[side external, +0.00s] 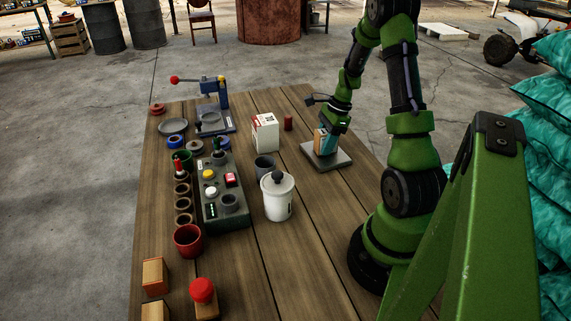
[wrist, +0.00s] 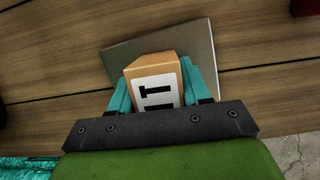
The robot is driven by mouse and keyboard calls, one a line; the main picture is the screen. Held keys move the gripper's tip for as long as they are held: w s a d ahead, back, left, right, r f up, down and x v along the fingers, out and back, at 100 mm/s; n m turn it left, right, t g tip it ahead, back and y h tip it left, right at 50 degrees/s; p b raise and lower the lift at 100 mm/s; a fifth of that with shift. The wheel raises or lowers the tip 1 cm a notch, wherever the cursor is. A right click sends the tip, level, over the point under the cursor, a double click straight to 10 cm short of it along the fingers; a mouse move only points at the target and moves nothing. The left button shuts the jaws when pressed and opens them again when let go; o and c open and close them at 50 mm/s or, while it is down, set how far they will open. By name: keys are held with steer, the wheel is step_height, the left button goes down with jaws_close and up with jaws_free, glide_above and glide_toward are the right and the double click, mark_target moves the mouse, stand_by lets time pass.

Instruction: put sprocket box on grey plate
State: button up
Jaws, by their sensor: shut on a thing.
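My gripper (wrist: 160,101) is shut on an orange-brown box with a white label, the sprocket box (wrist: 154,70), between its teal fingers in the wrist view. The grey plate (wrist: 195,43) lies flat on the table behind the box there. In the side view the sprocket box (side external: 320,139) is upright in my gripper (side external: 328,142), over the grey plate (side external: 330,163). The box's underside is hidden, so I cannot tell whether it touches the plate.
A white carton (side external: 265,133), a small red cylinder (side external: 288,123) and a white lidded jar (side external: 278,200) stand left of the plate. The table is bare in front of the plate.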

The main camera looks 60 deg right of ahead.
steer(key=o, duration=1.1)
steer(key=shift+f, duration=0.15)
steer(key=shift+o, duration=0.2)
steer(key=v, duration=1.1)
steer(key=shift+r, duration=0.7)
steer(key=w+a+r+n+t+h, duration=0.1)
steer(key=w+a+r+n, duration=0.3)
steer(key=a, duration=0.4)
steer(key=w+a+r+n, duration=0.1)
steer(key=a+r+n, duration=0.2)
steer(key=a+n, duration=0.3)
steer(key=s+a+r+n+t, duration=0.1)
steer(key=s+a+n+t, duration=0.1)
steer(key=a+n, duration=0.4)
steer(key=s+a+r+n+t, duration=0.1)
steer(key=a+n, duration=0.6)
steer(key=a, duration=0.7)
steer(key=s+r, duration=0.1)
steer(key=s, duration=0.1)
steer(key=shift+s+t+y, duration=0.3)
steer(key=shift+s+t, duration=0.1)
